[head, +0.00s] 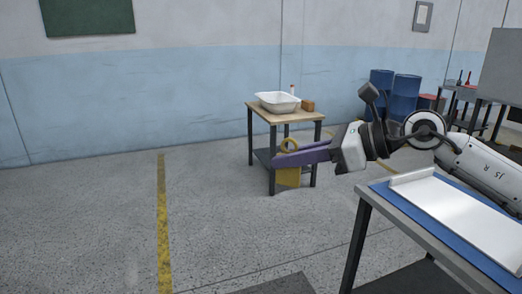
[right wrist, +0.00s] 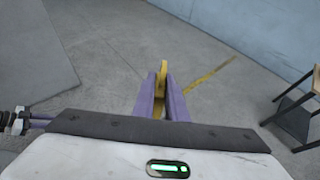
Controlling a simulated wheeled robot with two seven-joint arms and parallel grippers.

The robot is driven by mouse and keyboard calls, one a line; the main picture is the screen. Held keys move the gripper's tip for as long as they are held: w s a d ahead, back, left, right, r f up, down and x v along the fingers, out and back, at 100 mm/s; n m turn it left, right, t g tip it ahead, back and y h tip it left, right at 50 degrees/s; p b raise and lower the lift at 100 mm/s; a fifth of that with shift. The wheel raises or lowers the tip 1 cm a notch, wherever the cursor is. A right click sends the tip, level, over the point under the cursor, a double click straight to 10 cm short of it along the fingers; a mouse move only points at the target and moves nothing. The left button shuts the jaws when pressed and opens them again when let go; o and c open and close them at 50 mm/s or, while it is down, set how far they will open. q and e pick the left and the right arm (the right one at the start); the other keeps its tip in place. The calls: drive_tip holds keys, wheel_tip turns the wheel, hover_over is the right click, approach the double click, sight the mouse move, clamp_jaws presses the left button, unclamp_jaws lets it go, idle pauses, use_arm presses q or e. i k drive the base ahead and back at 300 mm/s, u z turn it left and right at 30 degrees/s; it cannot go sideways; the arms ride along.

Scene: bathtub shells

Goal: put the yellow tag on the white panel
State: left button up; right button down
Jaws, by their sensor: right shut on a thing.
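The yellow tag (head: 288,177) hangs from my right gripper (head: 290,157), with a ring above the purple fingers and a flat plate below them. The gripper is shut on it, and the tag is held in the air, left of the near table. In the right wrist view the tag's edge (right wrist: 163,68) shows between the fingertips (right wrist: 162,92). The white panel (head: 455,208) lies on a blue mat (head: 384,190) on the near table at the right, apart from the tag. Part of the panel's far right side is hidden behind my right arm. My left gripper is not in view.
A small wooden-topped table (head: 258,110) with a white basin (head: 278,102), a small bottle and a brown block stands behind the gripper. Blue barrels (head: 404,97) stand at the back right. The floor (head: 90,220) at the left is clear, with a yellow line.

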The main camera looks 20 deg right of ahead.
sight(471, 218)
drive_tip(key=i, duration=0.1)
drive_tip(key=z, duration=2)
drive_tip(key=i, duration=1.7)
drive_tip(key=z, duration=1.1)
drive_tip(key=k, duration=0.3)
drive_tip(key=z, duration=1.1)
